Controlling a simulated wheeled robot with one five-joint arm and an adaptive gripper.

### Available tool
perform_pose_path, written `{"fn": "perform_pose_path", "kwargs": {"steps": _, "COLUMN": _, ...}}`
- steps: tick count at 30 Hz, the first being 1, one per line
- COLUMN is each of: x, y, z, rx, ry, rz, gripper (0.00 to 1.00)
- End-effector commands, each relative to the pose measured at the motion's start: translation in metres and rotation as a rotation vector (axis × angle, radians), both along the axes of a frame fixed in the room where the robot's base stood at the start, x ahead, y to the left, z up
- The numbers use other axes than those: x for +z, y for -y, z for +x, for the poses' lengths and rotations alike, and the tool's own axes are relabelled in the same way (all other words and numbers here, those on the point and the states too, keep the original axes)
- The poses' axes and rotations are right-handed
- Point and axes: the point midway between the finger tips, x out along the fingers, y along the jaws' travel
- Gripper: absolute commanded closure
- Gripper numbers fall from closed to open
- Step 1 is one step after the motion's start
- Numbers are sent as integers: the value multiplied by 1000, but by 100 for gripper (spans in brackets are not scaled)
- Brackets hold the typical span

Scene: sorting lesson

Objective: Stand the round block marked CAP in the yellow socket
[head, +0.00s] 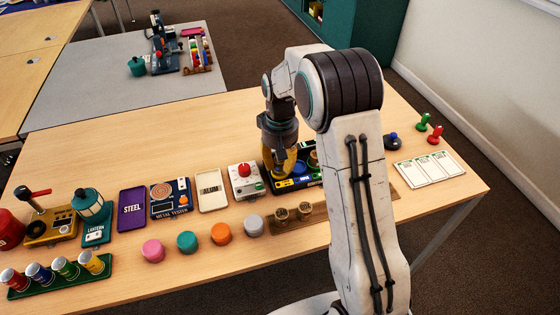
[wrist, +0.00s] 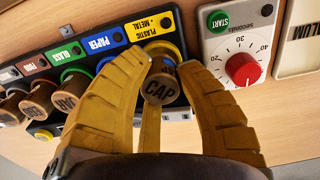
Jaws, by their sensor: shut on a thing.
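The round brown block marked CAP (wrist: 160,88) is between the fingers of my gripper (wrist: 165,100), which is shut on it. In the wrist view the block's marked top faces the camera. The yellow socket (wrist: 165,49) is a ring beside the PLASTIC + METAL label, just behind the block. The block overlaps it, and I cannot tell if its base is in the socket or above it. In the head view my gripper (head: 279,172) points down over the left end of the dark sorting panel (head: 300,182); the block is hidden there.
Several brown round blocks (wrist: 69,92) stand along the panel's other sockets in the wrist view. A white timer (head: 245,180) with a red knob is close beside the panel. Two round blocks (head: 281,214) stand on a wooden rack (head: 330,216) in front. Coloured pucks (head: 221,234) lie left of the rack.

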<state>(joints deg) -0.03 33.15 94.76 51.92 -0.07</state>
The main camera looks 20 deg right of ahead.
Motion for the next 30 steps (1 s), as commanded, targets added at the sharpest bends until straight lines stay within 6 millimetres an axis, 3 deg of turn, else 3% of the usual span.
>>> {"fn": "perform_pose_path", "kwargs": {"steps": 30, "x": -11, "y": 0, "z": 0, "rx": 0, "ry": -1, "rz": 0, "gripper": 88}}
